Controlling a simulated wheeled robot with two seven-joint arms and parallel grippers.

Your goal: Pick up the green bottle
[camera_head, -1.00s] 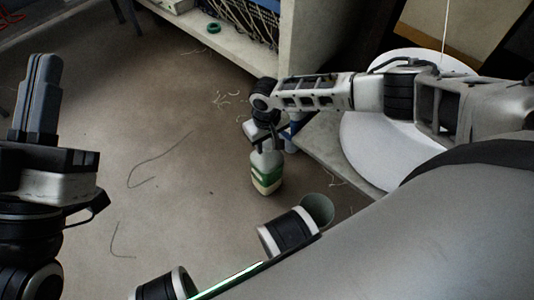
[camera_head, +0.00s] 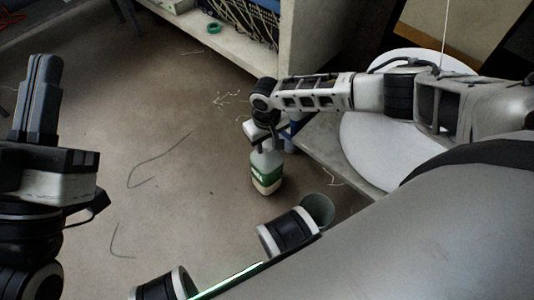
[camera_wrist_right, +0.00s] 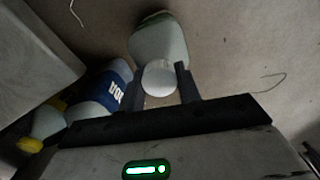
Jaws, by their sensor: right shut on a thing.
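The green bottle (camera_head: 265,170) is pale with a green band and a cream lower part. It hangs nearly upright below my right gripper (camera_head: 265,141) in the head view. In the right wrist view the bottle (camera_wrist_right: 158,42) points away from the camera, with its round white cap (camera_wrist_right: 159,78) between the two fingers of my right gripper (camera_wrist_right: 160,84). The right gripper is shut on its top end. My left gripper (camera_head: 40,95) is at the far left of the head view, away from the bottle. Its fingers look close together, but their gap is unclear.
A blue-and-white bottle (camera_wrist_right: 102,88) and a yellow-capped bottle (camera_wrist_right: 47,122) stand left in the right wrist view. A grey ledge (camera_head: 340,150) with a white round disc (camera_head: 385,140) lies right of the held bottle. The floor (camera_head: 150,130) has loose strands and is otherwise open.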

